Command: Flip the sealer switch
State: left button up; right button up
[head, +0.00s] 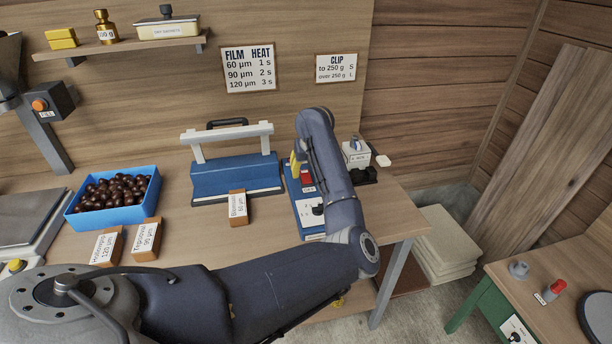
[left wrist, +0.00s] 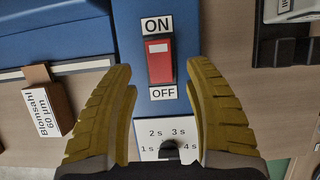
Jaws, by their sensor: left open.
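The sealer switch is a red rocker (left wrist: 160,64) on a blue control box (left wrist: 190,20), between an ON label above and an OFF label below. A white mark shows on its ON end. In the head view the red switch (head: 306,176) shows beside my left forearm. My left gripper (left wrist: 157,74) is open and empty, its yellow fingertips on either side of the switch in the picture; I cannot tell the height gap. In the head view its yellow finger (head: 294,166) shows beside the arm. The blue sealer (head: 236,178) with a white bar stands left. My right gripper is not in view.
A timer dial (left wrist: 168,148) with second marks sits below the switch. A blue crate of chestnuts (head: 112,217) is at left. A small white-topped device (head: 356,152) stands right of my arm.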

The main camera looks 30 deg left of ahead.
aim_at(306, 176)
pick_arm(q)
jog(key=shift+x, duration=1.95)
jog(key=shift+c, duration=0.3)
grip_shut()
